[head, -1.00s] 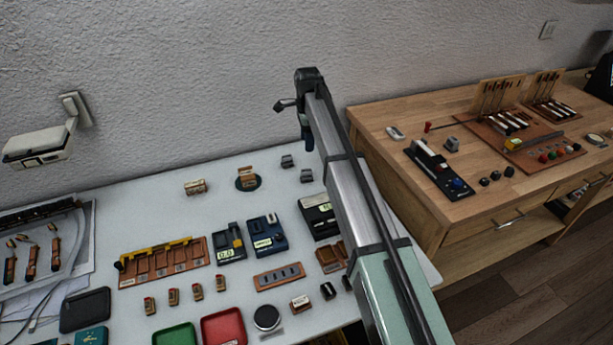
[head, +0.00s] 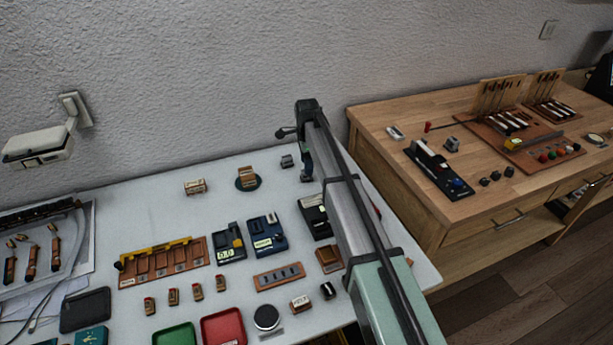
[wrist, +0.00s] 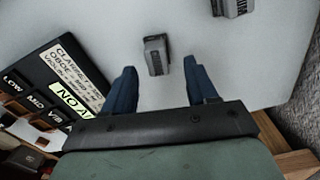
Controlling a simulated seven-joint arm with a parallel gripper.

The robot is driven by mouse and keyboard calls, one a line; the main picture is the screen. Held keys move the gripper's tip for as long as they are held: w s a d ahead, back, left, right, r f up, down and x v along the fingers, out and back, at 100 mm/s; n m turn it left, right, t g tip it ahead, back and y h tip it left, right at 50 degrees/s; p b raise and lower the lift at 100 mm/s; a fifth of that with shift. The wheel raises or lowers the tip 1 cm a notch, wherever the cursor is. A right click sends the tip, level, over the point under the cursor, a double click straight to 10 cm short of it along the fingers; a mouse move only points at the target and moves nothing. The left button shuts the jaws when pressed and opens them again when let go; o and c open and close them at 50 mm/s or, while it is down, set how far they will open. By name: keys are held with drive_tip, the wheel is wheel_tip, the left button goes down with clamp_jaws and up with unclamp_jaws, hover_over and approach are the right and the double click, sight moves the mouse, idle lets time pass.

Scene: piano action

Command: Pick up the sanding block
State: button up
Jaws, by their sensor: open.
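A small grey block (wrist: 157,56) with a dark ribbed or lettered face, which I take for the sanding block, lies on the white table in the wrist view. It sits between and just beyond the two blue fingers of my gripper (wrist: 160,68), which are apart and empty. In the head view my gripper (head: 306,168) points down at the table's back right and largely hides this block. A second, similar grey block (wrist: 229,7) is at the top edge of the wrist view, and in the head view it stands left of my gripper (head: 287,161).
A black labelled box (wrist: 60,85) stands close on the left in the wrist view. A brown piece on a dark round pad (head: 247,178) and a small wooden block (head: 195,187) lie further left. The white table (head: 150,215) is bare around them.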

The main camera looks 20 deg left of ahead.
drive_tip(key=f, duration=0.4)
drive_tip(key=shift+s, duration=0.2)
drive_tip(key=shift+c, duration=0.2)
drive_tip(key=c, duration=1)
drive_tip(key=shift+r, duration=0.1)
